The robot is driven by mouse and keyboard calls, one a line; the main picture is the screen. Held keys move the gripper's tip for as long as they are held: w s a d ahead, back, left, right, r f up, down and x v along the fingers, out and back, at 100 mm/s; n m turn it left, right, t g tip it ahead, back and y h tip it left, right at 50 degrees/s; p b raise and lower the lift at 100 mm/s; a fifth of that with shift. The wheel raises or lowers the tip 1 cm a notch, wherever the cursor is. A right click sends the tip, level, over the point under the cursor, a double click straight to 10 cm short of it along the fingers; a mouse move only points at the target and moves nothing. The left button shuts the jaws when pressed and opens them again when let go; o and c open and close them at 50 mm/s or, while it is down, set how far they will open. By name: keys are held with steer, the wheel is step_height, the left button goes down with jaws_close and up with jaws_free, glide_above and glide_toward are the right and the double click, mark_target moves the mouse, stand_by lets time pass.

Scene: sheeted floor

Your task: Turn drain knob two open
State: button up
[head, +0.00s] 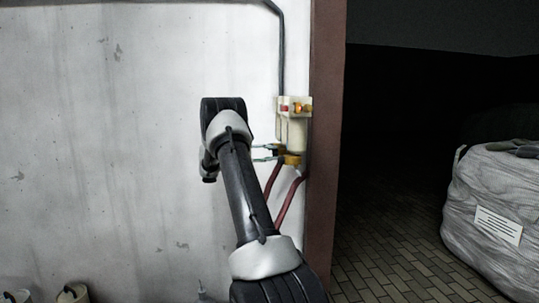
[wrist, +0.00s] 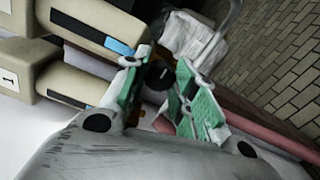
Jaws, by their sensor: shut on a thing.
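A wall-mounted unit with cream housings (head: 295,127) hangs beside the brown door frame. In the wrist view the cream housings (wrist: 95,22) fill the upper left; one carries the label "1". A black round drain knob (wrist: 157,75) with a pale mark sits under the housings, between the green-padded fingers of my gripper (wrist: 163,63). My gripper is shut on this knob. No number shows on the knob itself. In the head view my gripper (head: 265,152) reaches the unit's lower end from the left, and the knob is too small to tell apart there.
Yellow fittings (head: 292,159) and red hoses (head: 288,200) hang below the unit. Red and yellow knobs (head: 303,107) sit on its top. The brown door frame (head: 325,180) is close on the right. A wrapped white bale (head: 490,215) stands beyond, on the brick floor.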

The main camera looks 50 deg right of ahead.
steer(key=o, duration=1)
steer(key=shift+a, duration=0.1)
steer(key=v, duration=1.2)
